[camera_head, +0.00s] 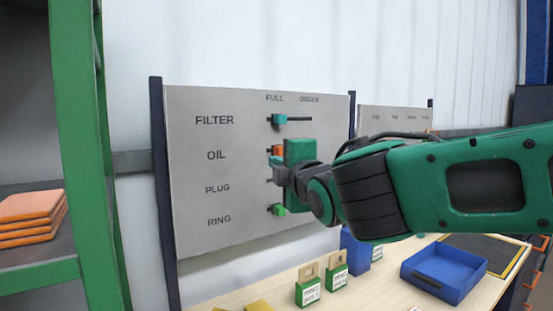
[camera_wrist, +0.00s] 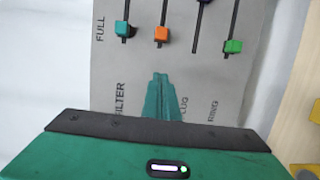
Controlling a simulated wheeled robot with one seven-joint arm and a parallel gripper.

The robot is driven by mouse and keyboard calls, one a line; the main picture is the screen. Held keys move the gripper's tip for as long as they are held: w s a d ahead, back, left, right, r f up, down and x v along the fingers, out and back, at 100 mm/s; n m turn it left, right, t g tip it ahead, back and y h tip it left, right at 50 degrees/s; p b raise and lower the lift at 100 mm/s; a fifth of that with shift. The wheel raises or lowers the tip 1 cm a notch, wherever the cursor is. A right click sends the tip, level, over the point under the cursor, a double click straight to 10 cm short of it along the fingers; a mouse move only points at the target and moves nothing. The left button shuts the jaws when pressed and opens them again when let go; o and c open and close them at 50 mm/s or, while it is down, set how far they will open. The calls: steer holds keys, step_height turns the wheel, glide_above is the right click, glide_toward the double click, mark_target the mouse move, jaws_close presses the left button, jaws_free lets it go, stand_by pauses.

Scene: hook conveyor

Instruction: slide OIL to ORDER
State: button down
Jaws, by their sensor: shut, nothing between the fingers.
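The orange OIL slider (camera_head: 278,150) sits at the FULL end of its slot on the grey board (camera_head: 225,170). It also shows in the wrist view (camera_wrist: 161,35), with its slot running up from it. The ORDER heading (camera_head: 310,99) is to the right of FULL in the head view. My gripper (camera_wrist: 159,76) is shut and empty, its fingers pointing at the orange slider but apart from it in the wrist view. In the head view my gripper and arm hide most of the OIL and PLUG slots.
A dark piece (camera_wrist: 203,2) shows on the PLUG slot. Below is a table with a blue tray (camera_head: 445,268) and green-based blocks (camera_head: 308,290).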

mark_target(276, 154)
steer(key=shift+a+r, duration=0.1)
steer(key=shift+a, duration=0.05)
steer(key=shift+w, duration=5.75)
steer(key=shift+w, duration=0.1)
